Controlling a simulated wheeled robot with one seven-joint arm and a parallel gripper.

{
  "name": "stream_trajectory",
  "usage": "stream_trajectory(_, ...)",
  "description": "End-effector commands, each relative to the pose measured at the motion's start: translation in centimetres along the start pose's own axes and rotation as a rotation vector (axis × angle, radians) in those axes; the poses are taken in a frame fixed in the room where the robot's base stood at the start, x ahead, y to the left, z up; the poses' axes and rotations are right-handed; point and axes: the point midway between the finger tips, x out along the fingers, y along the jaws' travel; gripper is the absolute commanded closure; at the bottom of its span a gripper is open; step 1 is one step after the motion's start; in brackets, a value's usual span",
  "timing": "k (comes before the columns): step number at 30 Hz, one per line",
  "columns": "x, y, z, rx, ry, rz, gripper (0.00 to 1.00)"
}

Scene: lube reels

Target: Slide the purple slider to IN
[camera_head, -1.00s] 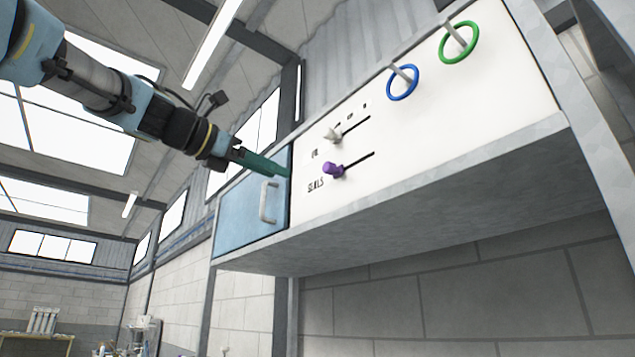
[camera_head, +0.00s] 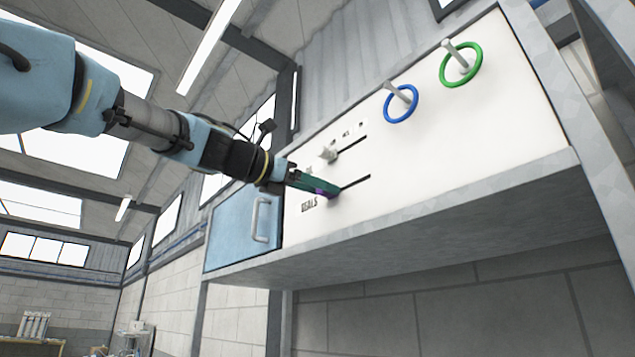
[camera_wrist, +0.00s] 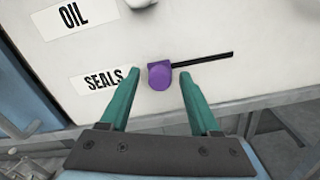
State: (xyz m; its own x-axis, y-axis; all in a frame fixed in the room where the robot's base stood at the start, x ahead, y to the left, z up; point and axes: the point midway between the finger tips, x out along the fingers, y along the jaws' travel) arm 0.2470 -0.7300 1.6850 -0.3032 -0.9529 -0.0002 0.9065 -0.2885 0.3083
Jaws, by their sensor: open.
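The purple slider (camera_wrist: 160,76) sits at the left end of its black slot (camera_wrist: 205,61), beside the label SEALS (camera_wrist: 104,79), in the wrist view. My gripper (camera_wrist: 157,82) is open, with one green finger on each side of the purple slider. I cannot tell whether either finger touches it. In the head view my gripper (camera_head: 318,187) reaches the white panel (camera_head: 440,150) and partly hides the purple slider (camera_head: 331,197). The slot (camera_head: 357,182) runs from it up to the right. No IN mark is readable.
A blue ring (camera_head: 401,104) and a green ring (camera_head: 461,64) hang on pegs to the right. A blue door with a handle (camera_head: 261,219) is at left. A grey shelf edge (camera_head: 440,207) runs below the panel.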

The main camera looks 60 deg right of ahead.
Motion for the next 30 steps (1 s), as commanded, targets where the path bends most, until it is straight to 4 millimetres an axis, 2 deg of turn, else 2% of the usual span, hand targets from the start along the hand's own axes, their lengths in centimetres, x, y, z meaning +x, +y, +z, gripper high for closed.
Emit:
stream_trajectory(8,0.09,0.0,-0.04,0.001,0.0,0.0,0.38)
stream_trajectory(24,0.07,0.01,-0.04,0.0,0.0,0.0,0.99)
stream_trajectory(30,0.06,0.01,-0.04,0.0,0.0,0.0,1.0)
